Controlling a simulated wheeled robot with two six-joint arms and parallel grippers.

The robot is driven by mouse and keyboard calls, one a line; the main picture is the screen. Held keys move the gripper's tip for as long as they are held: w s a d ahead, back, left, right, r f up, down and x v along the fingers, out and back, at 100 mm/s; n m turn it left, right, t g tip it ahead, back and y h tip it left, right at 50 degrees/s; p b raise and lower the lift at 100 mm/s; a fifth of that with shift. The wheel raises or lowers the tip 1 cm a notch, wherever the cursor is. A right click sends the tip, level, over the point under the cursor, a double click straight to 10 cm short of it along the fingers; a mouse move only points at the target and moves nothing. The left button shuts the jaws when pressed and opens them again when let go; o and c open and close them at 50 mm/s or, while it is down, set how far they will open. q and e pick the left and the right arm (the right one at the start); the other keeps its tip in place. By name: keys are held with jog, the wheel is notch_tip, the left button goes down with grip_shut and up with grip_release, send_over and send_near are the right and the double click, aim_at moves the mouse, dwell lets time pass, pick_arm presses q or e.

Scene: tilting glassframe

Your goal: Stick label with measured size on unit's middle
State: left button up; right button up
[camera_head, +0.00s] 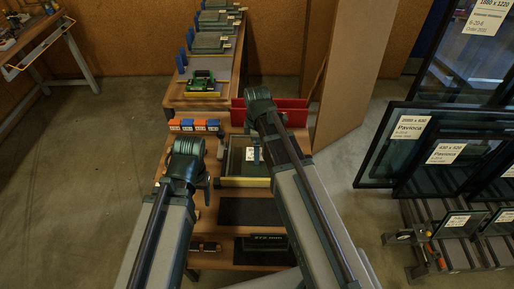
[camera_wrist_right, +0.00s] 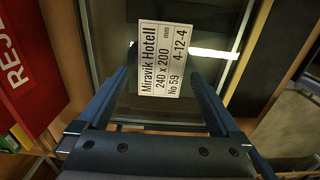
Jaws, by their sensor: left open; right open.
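The glass unit (camera_head: 235,168) lies on the bench in front of me, with a yellow strip along its near edge. A white label (camera_wrist_right: 161,60) lies on the glass and reads "Miravik Hotell 240 x 200 mm No 59 4-12-4"; it also shows small in the head view (camera_head: 250,154). My right gripper (camera_wrist_right: 160,78) is open over the unit, its fingers on either side of the label; I cannot tell whether they touch the glass. My left gripper (camera_head: 204,182) is at the bench's left side, left of the unit, its fingers mostly hidden in the head view.
A red bin (camera_head: 290,104) stands behind the unit, its lettering partly visible in the wrist view (camera_wrist_right: 18,75). Orange and blue blocks (camera_head: 194,125) sit at the back left. A dark mat (camera_head: 240,212) lies nearer me. Glass panes (camera_head: 440,150) stand at right.

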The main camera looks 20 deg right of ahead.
notch_tip(320, 180, up, 14)
jog(key=p, duration=1.3)
jog(key=shift+f, duration=0.25)
jog(key=shift+f+b, duration=0.3)
jog(key=shift+f, duration=0.05)
jog(key=c, duration=0.4)
jog(key=f+m+b, duration=0.1)
jog(key=m, duration=0.1)
jog(key=f+m+b, duration=0.1)
jog(key=f+b, duration=0.1)
jog(key=shift+s+d+f+m, duration=0.15)
jog(key=shift+d+f+m, duration=0.1)
jog(key=shift+d+m, duration=0.15)
jog(key=c, duration=0.7)
jog(key=shift+d+f+m+b, duration=0.1)
jog(key=shift+f+m+b, duration=0.45)
jog(key=shift+m+b, duration=0.3)
jog(key=c, duration=0.5)
jog(key=shift+m, duration=0.25)
jog(key=shift+f, duration=0.15)
